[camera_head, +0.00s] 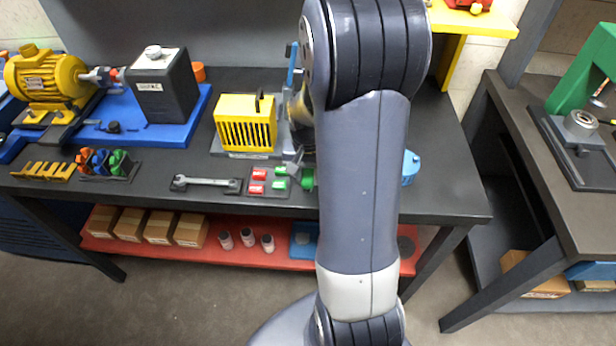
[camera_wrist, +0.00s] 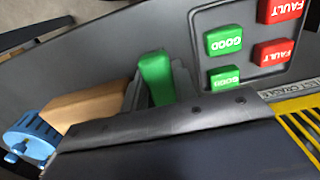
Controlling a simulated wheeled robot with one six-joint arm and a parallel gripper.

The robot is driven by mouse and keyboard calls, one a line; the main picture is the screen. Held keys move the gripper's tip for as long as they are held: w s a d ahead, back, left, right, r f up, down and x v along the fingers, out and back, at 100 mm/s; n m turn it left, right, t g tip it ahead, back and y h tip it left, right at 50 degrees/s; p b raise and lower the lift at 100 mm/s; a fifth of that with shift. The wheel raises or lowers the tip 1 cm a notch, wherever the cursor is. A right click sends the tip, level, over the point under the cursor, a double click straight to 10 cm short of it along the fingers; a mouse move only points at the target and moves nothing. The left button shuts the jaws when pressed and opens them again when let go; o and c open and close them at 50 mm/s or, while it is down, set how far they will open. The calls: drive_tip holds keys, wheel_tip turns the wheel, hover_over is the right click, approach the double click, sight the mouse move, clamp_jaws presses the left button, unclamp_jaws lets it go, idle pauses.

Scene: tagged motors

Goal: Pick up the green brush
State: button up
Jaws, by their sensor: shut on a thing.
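The green brush, as I take it, is the green piece (camera_wrist: 156,76) in the wrist view, between the two grey fingers of my gripper (camera_wrist: 158,88). My gripper is shut on it. Its lower end is hidden by the dark gripper body. In the head view a green end (camera_head: 307,179) shows just left of my arm, right of the tags; most of the gripper is hidden behind the arm. I cannot tell how far the piece is above the bench.
Red FAULT tags (camera_head: 258,174) and green GOOD tags (camera_head: 280,184) lie close by. A wrench (camera_head: 206,184) and yellow grille box (camera_head: 246,124) are to the left. A brown block (camera_wrist: 88,104) and blue pot (camera_wrist: 28,138) are near the fingers. A rack (camera_head: 104,163) holds several coloured pieces.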

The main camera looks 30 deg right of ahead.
sight(308, 176)
drive_tip(key=shift+r, duration=0.1)
wheel_tip(308, 176, up, 10)
drive_tip(key=shift+f, duration=0.1)
idle(0.3)
drive_tip(key=o, duration=0.4)
drive_tip(key=shift+c, duration=1.4)
drive_tip(key=shift+f, duration=0.1)
